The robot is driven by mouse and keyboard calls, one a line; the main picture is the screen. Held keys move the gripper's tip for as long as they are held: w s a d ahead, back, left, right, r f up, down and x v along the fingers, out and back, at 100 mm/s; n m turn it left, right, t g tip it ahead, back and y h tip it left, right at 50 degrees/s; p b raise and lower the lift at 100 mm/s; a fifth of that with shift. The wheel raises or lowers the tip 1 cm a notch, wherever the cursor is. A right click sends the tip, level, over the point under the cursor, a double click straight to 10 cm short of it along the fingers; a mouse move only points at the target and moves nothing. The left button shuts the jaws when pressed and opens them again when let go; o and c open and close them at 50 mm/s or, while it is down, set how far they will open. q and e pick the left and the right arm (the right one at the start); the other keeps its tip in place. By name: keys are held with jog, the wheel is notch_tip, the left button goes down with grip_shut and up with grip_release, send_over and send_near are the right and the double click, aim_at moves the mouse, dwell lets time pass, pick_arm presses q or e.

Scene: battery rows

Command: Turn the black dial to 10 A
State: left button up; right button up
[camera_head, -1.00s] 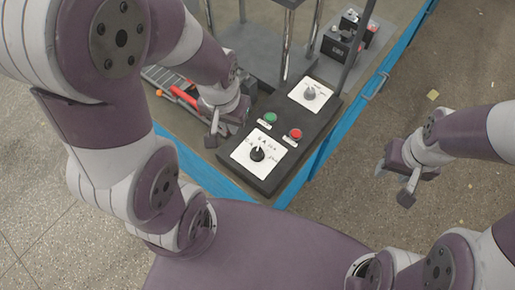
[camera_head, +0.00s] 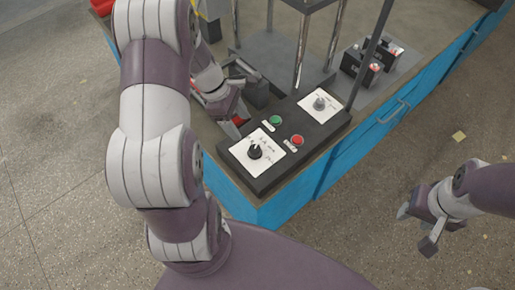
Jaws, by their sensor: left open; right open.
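The black dial (camera_head: 254,152) sits on a white scale plate (camera_head: 269,146) at the near end of a dark control panel (camera_head: 262,187). Its scale marks are too small to read surely, and its white pointer line points up and slightly left. My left gripper (camera_head: 236,124) is open, just left of and behind the dial plate, and apart from the dial. My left arm hides part of the area behind it. My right gripper (camera_head: 421,228) is open and empty, off the bench to the right, above the floor.
A green button (camera_head: 276,120), a red button (camera_head: 297,140) and a grey dial (camera_head: 319,103) share the panel. Metal posts (camera_head: 302,52) rise behind it. Black batteries (camera_head: 361,67) stand farther back on the blue bench (camera_head: 333,163).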

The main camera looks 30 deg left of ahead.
aim_at(255, 148)
pick_arm(q)
jog(key=x, duration=1.1)
jog(key=shift+w+f+b, duration=0.1)
jog(key=shift+f+b, duration=0.05)
jog(key=shift+b, duration=0.25)
jog(key=shift+c, duration=0.3)
jog(key=c, duration=1)
